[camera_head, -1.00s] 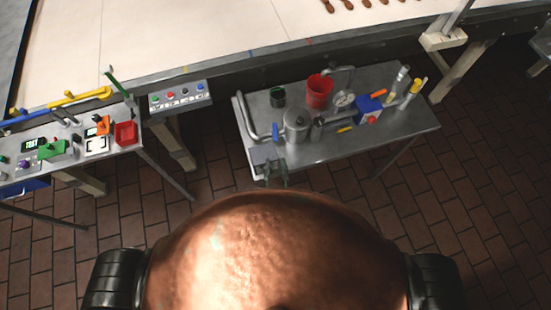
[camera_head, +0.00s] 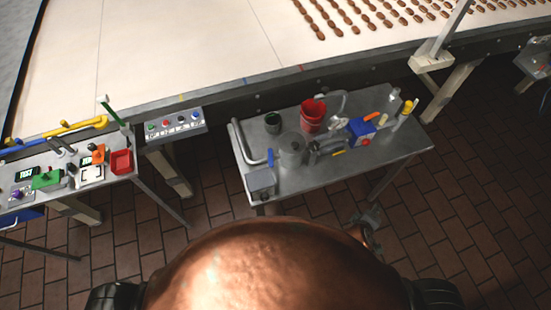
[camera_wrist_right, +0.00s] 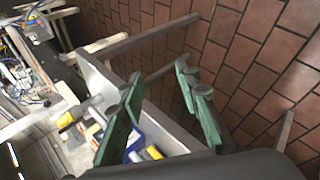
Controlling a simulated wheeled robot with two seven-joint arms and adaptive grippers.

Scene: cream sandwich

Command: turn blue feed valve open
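On the steel table (camera_head: 400,150), a small blue part (camera_head: 270,158) sits at the left of a grey metal pot (camera_head: 292,150); it may be the feed valve's handle, but it is too small to tell. A blue box with a red knob (camera_head: 358,127) stands farther right. My right gripper (camera_head: 372,218) is just off the table's front edge, apart from both. In the right wrist view its green fingers (camera_wrist_right: 160,75) are spread with nothing between them; a blue-and-white part (camera_wrist_right: 133,142) shows behind them.
A red cup (camera_head: 312,112), a dark green cup (camera_head: 272,122), pipes and yellow-topped parts crowd the steel table. A grey box (camera_head: 261,182) is at its front left corner. A control bench (camera_head: 125,185) stands left; a conveyor (camera_head: 180,60) runs behind. Brick floor is open at right.

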